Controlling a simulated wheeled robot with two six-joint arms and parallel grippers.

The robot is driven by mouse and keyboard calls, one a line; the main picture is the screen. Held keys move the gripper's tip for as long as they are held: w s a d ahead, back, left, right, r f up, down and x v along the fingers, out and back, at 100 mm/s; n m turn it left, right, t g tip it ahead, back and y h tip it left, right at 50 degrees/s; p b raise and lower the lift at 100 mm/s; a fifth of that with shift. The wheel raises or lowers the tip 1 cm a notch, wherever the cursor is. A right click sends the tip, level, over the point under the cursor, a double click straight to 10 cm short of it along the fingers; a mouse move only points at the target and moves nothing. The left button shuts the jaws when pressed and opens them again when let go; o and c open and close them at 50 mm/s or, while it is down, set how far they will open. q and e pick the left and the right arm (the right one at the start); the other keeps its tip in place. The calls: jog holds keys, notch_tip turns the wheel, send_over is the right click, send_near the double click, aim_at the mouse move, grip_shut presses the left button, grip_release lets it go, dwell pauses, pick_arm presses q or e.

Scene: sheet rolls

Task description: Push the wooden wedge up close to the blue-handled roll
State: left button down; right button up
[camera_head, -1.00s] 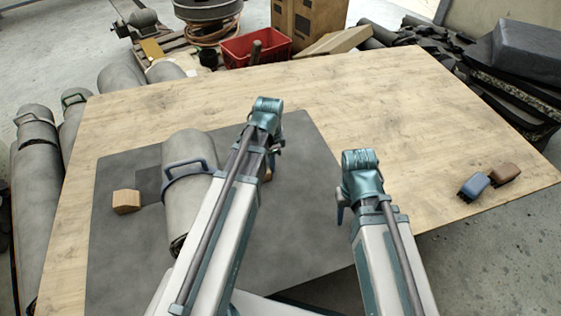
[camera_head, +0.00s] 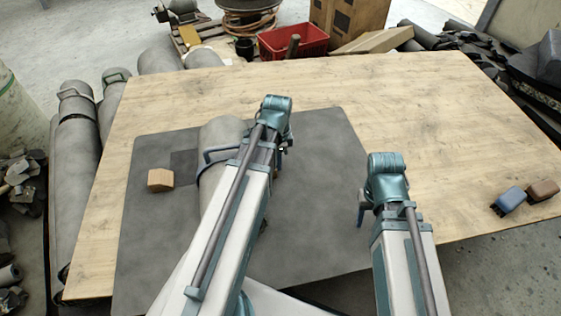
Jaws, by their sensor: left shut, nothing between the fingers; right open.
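The blue-handled roll (camera_head: 222,133) is a thick grey roll lying on the dark mat (camera_head: 150,235). Its blue handle (camera_head: 207,155) shows left of my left arm, which covers much of the roll. A wooden wedge (camera_head: 160,180) lies on the mat left of the roll, with a gap between them. My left gripper (camera_head: 283,147) is shut and empty, over the mat just right of the roll. Anything directly behind that arm is hidden. My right gripper (camera_head: 361,212) is open and empty near the mat's right edge, away from wedge and roll.
The mat lies on a wooden table (camera_head: 440,130). A blue brush-like block (camera_head: 510,200) and a brown one (camera_head: 543,190) sit at the table's right. A red crate (camera_head: 293,42) stands beyond the far edge. More grey rolls (camera_head: 75,150) lie left of the table.

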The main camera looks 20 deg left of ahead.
pick_arm(q)
jog(key=shift+d, duration=0.1)
jog(key=shift+w+d, duration=0.4)
pick_arm(e)
jog(key=shift+d, duration=0.1)
pick_arm(q)
jog(key=shift+w+d, duration=0.75)
jog(key=shift+d, duration=0.25)
pick_arm(e)
jog(key=shift+d, duration=0.25)
pick_arm(q)
jog(key=shift+d+r+p, duration=0.25)
jog(key=shift+r+p, duration=0.5)
pick_arm(e)
jog(key=shift+w+d+r, duration=0.15)
jog(key=shift+r, duration=0.55)
pick_arm(q)
notch_tip(320, 180, up, 9)
jog(key=p, duration=0.8)
jog(key=shift+f+p, duration=0.2)
jog(key=shift+p, duration=0.1)
pick_arm(e)
notch_tip(320, 180, up, 9)
jog(key=shift+f, duration=0.2)
pick_arm(q)
jog(key=shift+a, duration=0.1)
